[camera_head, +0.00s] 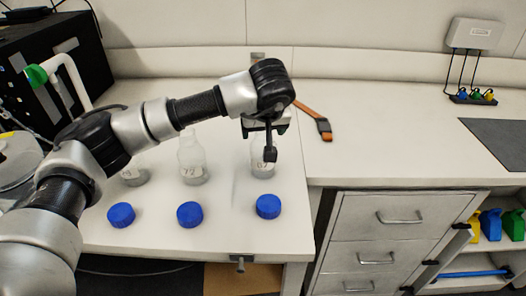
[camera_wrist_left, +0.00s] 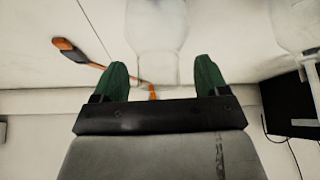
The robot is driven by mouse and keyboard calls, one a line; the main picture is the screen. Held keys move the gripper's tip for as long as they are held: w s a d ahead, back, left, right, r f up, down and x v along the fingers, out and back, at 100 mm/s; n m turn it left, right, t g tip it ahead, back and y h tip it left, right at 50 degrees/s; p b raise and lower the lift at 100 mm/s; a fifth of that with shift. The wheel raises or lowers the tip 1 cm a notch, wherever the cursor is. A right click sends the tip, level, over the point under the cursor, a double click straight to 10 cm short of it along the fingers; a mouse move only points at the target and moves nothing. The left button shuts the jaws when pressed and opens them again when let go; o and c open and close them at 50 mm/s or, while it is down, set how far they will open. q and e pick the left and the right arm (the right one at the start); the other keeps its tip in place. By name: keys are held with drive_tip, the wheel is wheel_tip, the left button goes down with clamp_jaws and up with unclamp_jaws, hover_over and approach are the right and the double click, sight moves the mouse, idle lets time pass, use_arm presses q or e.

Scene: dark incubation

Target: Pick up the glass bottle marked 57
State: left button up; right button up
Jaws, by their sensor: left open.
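Three clear glass bottles stand upright in a row on the white bench. The right one (camera_head: 258,171) has a label partly covered by my gripper finger; its number ends in 7, and I cannot read the first digit surely. The middle bottle (camera_head: 192,160) reads 72. The left bottle (camera_head: 136,177) is mostly hidden behind my left arm. My left gripper (camera_head: 265,146) is open at the right bottle, around its upper part in the head view. In the left wrist view a bottle (camera_wrist_left: 158,38) shows between and beyond the open green fingers (camera_wrist_left: 161,76). My right gripper is out of view.
Three blue caps (camera_head: 121,215), (camera_head: 190,214), (camera_head: 268,206) lie in front of the bottles. An orange-and-black tool (camera_head: 313,117) lies behind to the right. Another bottle (camera_wrist_left: 297,25) shows at right in the wrist view. The right bench is mostly clear.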

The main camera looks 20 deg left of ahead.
use_arm(q)
clamp_jaws()
idle(0.4)
drive_tip(key=shift+r, duration=0.1)
